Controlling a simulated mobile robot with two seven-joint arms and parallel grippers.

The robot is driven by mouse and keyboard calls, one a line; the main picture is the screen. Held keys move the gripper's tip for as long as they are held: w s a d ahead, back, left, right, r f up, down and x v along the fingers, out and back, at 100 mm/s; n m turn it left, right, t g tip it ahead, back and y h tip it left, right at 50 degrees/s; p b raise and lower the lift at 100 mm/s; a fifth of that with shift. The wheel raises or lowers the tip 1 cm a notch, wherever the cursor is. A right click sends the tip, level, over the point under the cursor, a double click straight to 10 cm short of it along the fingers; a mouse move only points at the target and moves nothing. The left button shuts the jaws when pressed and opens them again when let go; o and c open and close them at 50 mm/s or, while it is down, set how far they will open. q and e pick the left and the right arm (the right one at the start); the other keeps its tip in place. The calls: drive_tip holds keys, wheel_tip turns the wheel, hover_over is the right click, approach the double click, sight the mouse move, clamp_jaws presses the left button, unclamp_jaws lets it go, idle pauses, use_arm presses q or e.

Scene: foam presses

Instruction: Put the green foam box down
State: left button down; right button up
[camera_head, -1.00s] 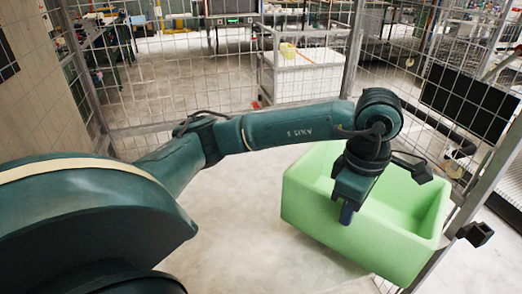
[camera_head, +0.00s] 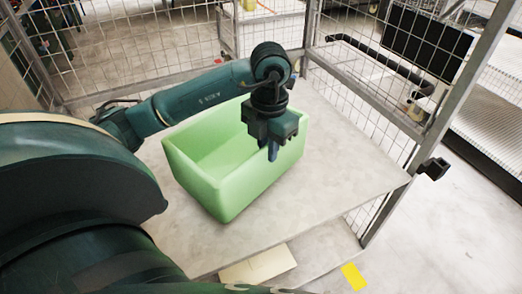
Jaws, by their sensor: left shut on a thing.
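The green foam box (camera_head: 250,183) is a large, open-topped, pale green box in the middle of the view, upright and empty as far as I see inside. It is over a light grey surface (camera_head: 320,195); I cannot tell whether it touches it. My left gripper (camera_head: 273,148) reaches in from the left over the box and is shut on its near right wall. One dark blue finger shows outside the wall; the other is hidden behind it. My right gripper is not in view.
Wire mesh fencing stands behind, with a metal post (camera_head: 440,110) at the right carrying a small black fitting (camera_head: 433,168). A black panel (camera_head: 428,40) hangs on the right fence. The grey surface is clear right of the box. A beige piece (camera_head: 258,265) and yellow floor mark (camera_head: 354,276) lie in front.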

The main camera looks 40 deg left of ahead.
sight(268, 163)
use_arm(q)
drive_tip(key=shift+f, duration=2.3)
drive_tip(key=shift+f, duration=0.2)
drive_tip(key=c, duration=1.4)
unclamp_jaws()
drive_tip(key=shift+r, duration=0.1)
wheel_tip(268, 163, up, 12)
drive_tip(key=shift+r+p, duration=0.15)
drive_tip(key=shift+p, duration=0.15)
